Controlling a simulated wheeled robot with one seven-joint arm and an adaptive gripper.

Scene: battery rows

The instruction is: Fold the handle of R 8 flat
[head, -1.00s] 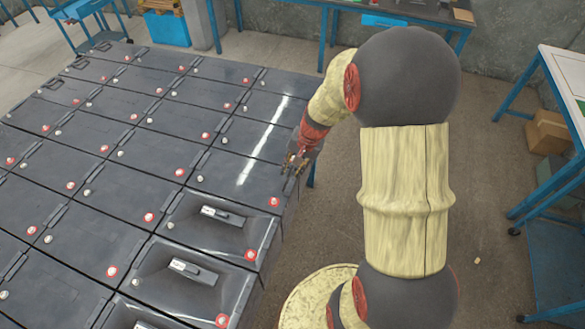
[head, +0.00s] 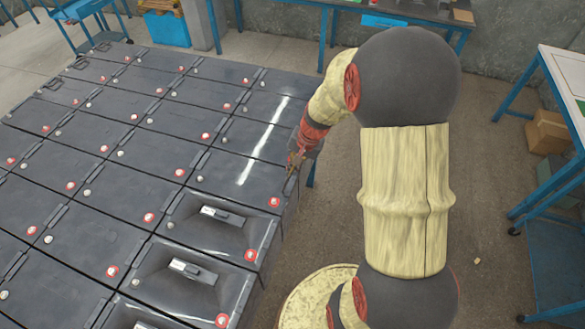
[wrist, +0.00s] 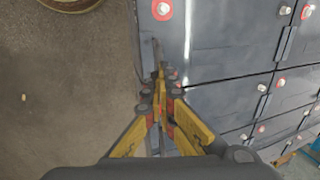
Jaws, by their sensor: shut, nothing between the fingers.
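My gripper (head: 291,170) is shut and empty at the right edge of the battery block in the head view. In the wrist view, my gripper (wrist: 160,72) has its yellow fingers together beside the edge of a dark grey battery (wrist: 171,35). A thin dark strip (wrist: 155,48) stands out along that edge, just beyond the fingertips. It looks like a handle seen nearly edge-on; I cannot tell its angle or whether the fingers touch it. The same battery shows in the head view (head: 225,178), with a red-ringed terminal. No R 8 label is readable.
Several dark batteries with red and white terminals fill the left side. Open floor (head: 330,215) lies right of the block. A blue-legged table (head: 560,85) stands at far right.

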